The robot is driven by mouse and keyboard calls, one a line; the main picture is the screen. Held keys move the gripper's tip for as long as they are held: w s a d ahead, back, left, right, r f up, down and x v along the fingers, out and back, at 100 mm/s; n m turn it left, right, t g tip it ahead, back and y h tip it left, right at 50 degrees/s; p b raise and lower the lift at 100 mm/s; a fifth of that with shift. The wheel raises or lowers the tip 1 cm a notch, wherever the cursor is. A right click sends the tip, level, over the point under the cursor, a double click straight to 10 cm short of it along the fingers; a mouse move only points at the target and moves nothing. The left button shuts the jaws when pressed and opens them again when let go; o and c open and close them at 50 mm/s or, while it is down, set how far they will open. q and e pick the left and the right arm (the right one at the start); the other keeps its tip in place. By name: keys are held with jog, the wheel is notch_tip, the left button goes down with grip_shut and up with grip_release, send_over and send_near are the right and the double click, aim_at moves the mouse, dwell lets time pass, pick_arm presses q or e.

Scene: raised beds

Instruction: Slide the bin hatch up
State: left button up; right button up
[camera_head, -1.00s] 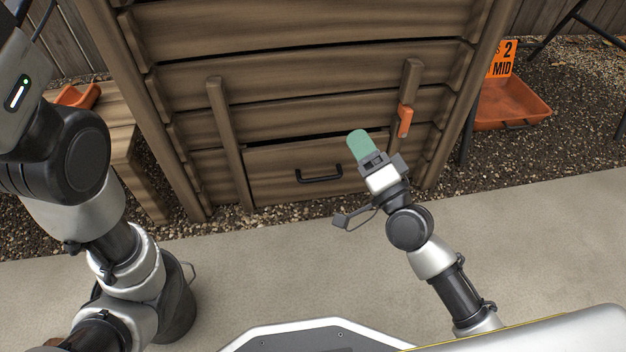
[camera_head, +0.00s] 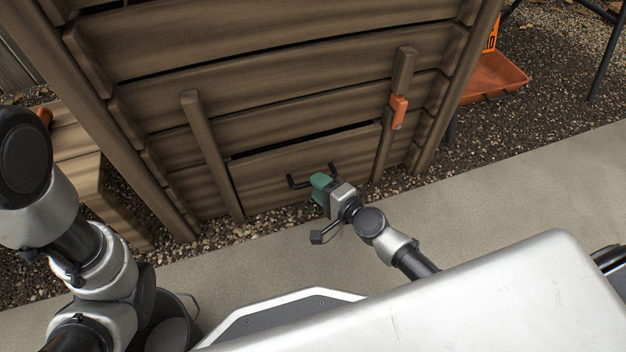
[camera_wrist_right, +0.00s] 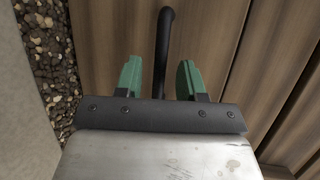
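The bin hatch (camera_head: 262,170) is a wooden board low on the front of the slatted bin, between two upright rails. It sits low, with a thin dark gap along its top edge. Its black bar handle (camera_head: 297,184) is partly hidden by my right gripper (camera_head: 319,187). In the right wrist view the handle (camera_wrist_right: 163,45) runs between the two green fingers of my right gripper (camera_wrist_right: 160,78). The fingers are apart, with clear space on both sides of the bar. My left arm shows at the left, but its gripper is out of view.
An orange latch (camera_head: 398,108) is on the right rail (camera_head: 403,75). A wooden step or bench (camera_head: 80,150) stands left of the bin. Concrete paving (camera_head: 520,190) in front is clear.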

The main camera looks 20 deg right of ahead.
jog(key=shift+x, duration=1.3)
grip_shut()
